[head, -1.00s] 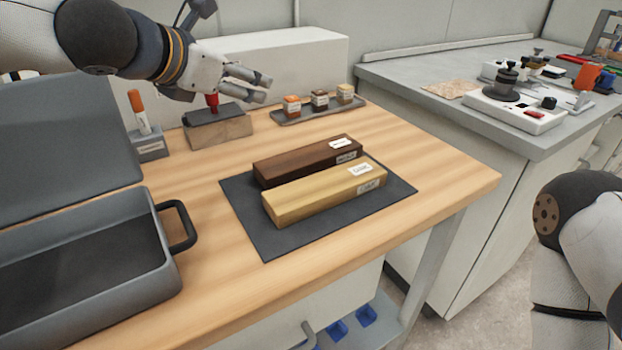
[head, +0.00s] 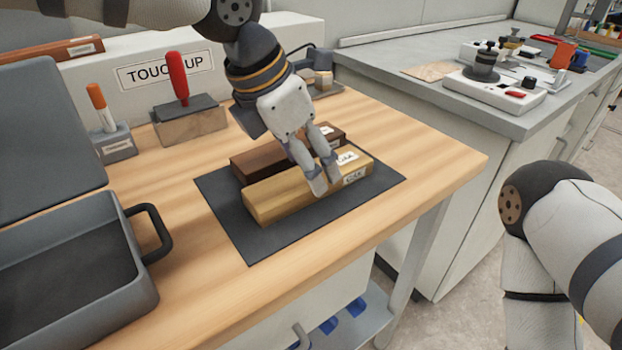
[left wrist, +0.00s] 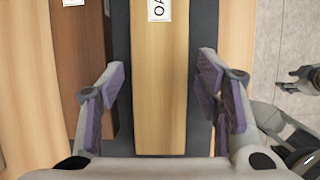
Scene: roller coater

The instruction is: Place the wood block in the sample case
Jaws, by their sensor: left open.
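A light wood block (head: 275,196) with white labels lies on a dark mat beside a dark brown block (head: 258,162). The light block also shows in the left wrist view (left wrist: 160,85), its label reading "OA", partly cut off. My left gripper (head: 326,190) is over the light block's right part. In the left wrist view, its fingers (left wrist: 166,100) are open, one on each side of that block, not closed on it. The grey sample case (head: 140,290) stands open and empty at the left. My right gripper seems to show small at the left wrist view's right edge (left wrist: 300,80).
The dark mat (head: 255,245) lies on the wooden bench. Behind are a sanding block with a red handle (head: 178,78), an orange-capped marker in a holder (head: 115,143) and a "TOUCH UP" box (head: 130,75). Bare bench lies between case and mat.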

